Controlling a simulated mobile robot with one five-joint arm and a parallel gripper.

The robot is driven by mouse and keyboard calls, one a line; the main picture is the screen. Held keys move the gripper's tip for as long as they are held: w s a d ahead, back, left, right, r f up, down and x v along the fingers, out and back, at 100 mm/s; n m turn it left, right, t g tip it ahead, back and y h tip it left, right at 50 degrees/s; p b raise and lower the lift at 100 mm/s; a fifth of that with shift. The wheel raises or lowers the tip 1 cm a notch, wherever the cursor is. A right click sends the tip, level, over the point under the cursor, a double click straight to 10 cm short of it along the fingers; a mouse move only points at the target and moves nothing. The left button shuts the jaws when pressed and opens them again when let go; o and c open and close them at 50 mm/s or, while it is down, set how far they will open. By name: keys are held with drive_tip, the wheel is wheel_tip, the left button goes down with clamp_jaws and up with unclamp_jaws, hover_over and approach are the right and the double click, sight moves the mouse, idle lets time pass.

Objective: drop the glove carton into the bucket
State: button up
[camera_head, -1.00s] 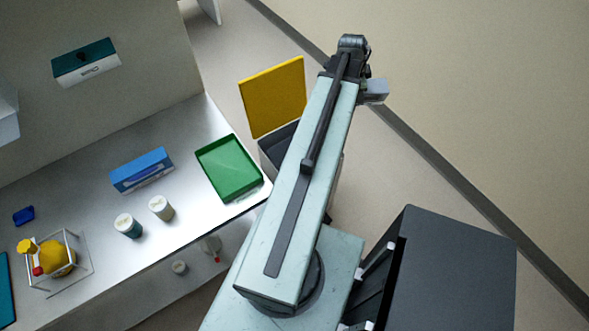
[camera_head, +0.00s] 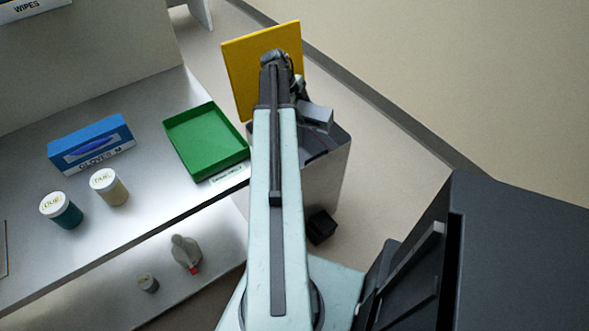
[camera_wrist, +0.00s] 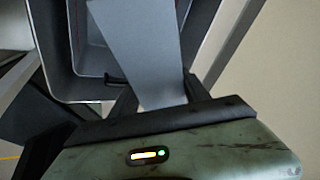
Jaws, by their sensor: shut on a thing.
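My gripper (camera_wrist: 150,78) is shut on a plain grey box (camera_head: 316,115), which also shows between the fingers in the wrist view (camera_wrist: 150,45). No print is readable on it, so I cannot tell whether it is the glove carton. A blue carton marked GLOVES M (camera_head: 92,145) lies on the bench. The only bucket-like container is a grey bin (camera_head: 325,185) with a raised yellow lid (camera_head: 240,70). The held box appears over the bin's opening in the head view. In the wrist view the bin's rim (camera_wrist: 60,60) lies behind the box. My arm hides part of the bin.
The steel bench (camera_head: 150,190) holds a green tray (camera_head: 205,140) and two lidded jars (camera_head: 62,210) (camera_head: 110,188). A spray bottle (camera_head: 186,253) and a small jar (camera_head: 148,283) sit lower down. A dark cabinet (camera_head: 510,260) stands at right. The floor beyond the bin is clear.

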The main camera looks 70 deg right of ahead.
drive_tip(key=shift+f+b, duration=3)
drive_tip(key=shift+f, duration=0.05)
drive_tip(key=shift+r, duration=0.1)
drive_tip(key=o, duration=1.4)
drive_tip(key=shift+o, duration=0.2)
drive_tip(key=p+v, duration=0.7)
drive_tip(key=shift+s+r, duration=0.1)
drive_tip(key=shift+r, duration=0.15)
drive_tip(key=shift+r+p, duration=0.25)
drive_tip(key=shift+p, duration=0.05)
drive_tip(key=shift+a+f, duration=0.1)
